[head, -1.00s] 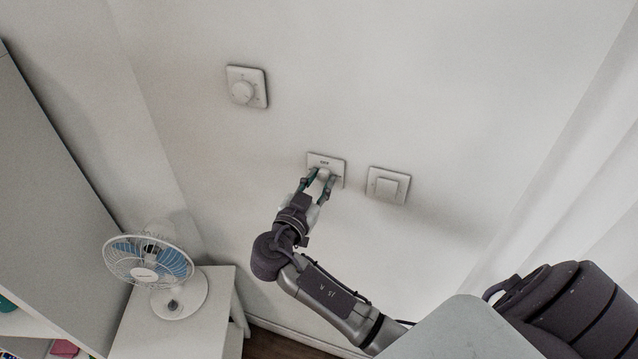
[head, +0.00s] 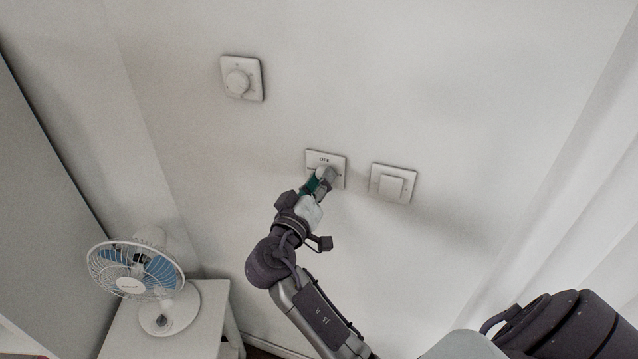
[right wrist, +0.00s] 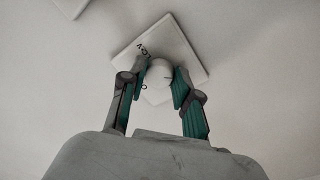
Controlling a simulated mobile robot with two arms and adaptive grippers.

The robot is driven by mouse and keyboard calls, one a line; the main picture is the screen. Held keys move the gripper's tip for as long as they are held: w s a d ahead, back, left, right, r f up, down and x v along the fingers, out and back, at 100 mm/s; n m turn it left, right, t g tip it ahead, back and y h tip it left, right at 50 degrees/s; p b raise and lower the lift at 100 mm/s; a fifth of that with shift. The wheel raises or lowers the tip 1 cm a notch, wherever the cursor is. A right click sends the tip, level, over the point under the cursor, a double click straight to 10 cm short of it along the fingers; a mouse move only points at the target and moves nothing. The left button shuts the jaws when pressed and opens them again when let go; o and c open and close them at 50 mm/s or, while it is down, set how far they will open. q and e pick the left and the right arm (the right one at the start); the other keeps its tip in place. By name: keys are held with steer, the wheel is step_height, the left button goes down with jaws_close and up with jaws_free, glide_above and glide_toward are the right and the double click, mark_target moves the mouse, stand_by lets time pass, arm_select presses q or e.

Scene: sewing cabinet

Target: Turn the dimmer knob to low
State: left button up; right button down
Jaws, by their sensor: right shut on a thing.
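A square white wall plate (head: 340,158) with "OFF" printed at its top carries a round white knob (right wrist: 160,72). My right gripper (head: 324,182) is at this plate, coming from below, its fingers on the knob. In the head view the fingers mostly hide the knob. In the right wrist view my right gripper (right wrist: 161,84) has one green-padded finger on each side of the knob, shut on it. The plate (right wrist: 188,45) looks turned in that view, with part of its lettering showing. My left gripper is not in view.
A second plate with a round knob (head: 238,82) is on the wall at upper left. A rocker switch (head: 391,188) is close on the right. A white fan (head: 140,275) stands on a small white table (head: 205,325) at lower left.

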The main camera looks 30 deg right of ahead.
steer(key=n+p, duration=0.2)
steer(key=n, duration=0.6)
steer(key=n+t+y+p, duration=0.1)
steer(key=n+p, duration=0.2)
steer(key=n, duration=0.6)
steer(key=n+y+p, duration=0.1)
steer(key=n+p, duration=0.2)
steer(key=n, duration=0.6)
steer(key=shift+s+r+t, duration=0.1)
steer(key=shift+t, duration=0.2)
steer(key=shift+n, duration=0.3)
steer(key=c, duration=0.8)
jaws_free()
steer(key=shift+r, duration=0.1)
steer(key=v, duration=0.7)
steer(key=shift+s+a, duration=0.15)
